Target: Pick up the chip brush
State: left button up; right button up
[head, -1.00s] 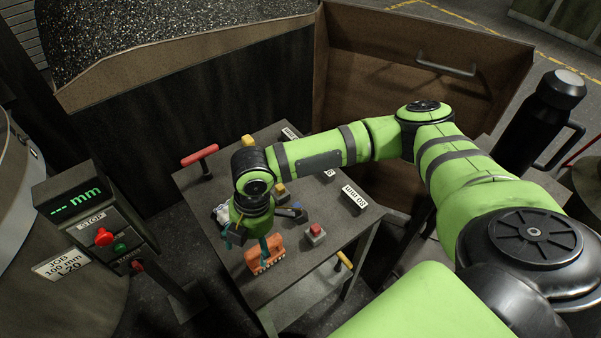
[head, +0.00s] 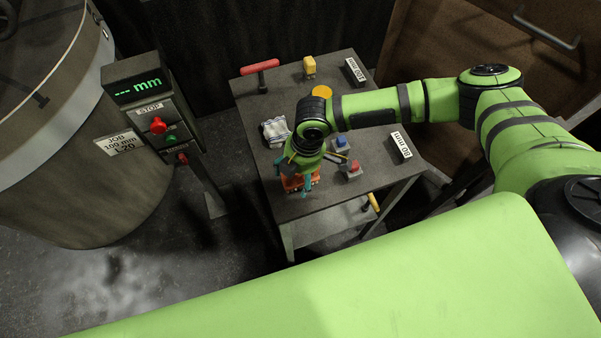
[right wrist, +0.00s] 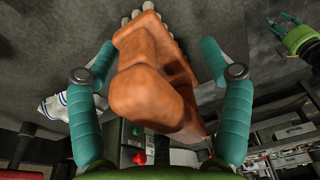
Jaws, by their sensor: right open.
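The chip brush (head: 293,184) is an orange block with a raised grip, near the front left edge of the dark work table (head: 262,98). In the right wrist view the brush (right wrist: 150,92) fills the middle, with pale grey tufts along its far side. My right gripper (head: 298,176) is over the brush and hides part of it. In the right wrist view its teal fingers (right wrist: 160,64) are open, one on each side of the orange body; contact cannot be told. My left gripper (right wrist: 293,32) shows small at the upper right of that view.
A crumpled white cloth (head: 275,131) lies behind the brush. A red T-handle (head: 261,67) is at the back left. A control post (head: 152,110) stands left of the table.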

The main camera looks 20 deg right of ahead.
jog(key=c, duration=1.4)
jog(key=shift+r, duration=0.1)
jog(key=shift+r, duration=0.25)
jog(key=r, duration=0.1)
jog(key=r+b, duration=0.1)
jog(key=r, duration=0.1)
jog(key=shift+s+d+r, duration=0.2)
jog(key=shift+d+r, duration=0.05)
jog(key=shift+r, duration=0.05)
jog(key=s+d+r, duration=0.2)
jog(key=s, duration=0.1)
jog(key=s+d+r+b, duration=0.1)
jog(key=s+d+r, duration=0.1)
jog(key=s, duration=0.1)
jog(key=s+d+r, duration=0.2)
jog(key=s, duration=0.1)
jog(key=shift+d+r+b, duration=0.25)
jog(key=shift+r+b, duration=0.1)
jog(key=shift+b, duration=0.05)
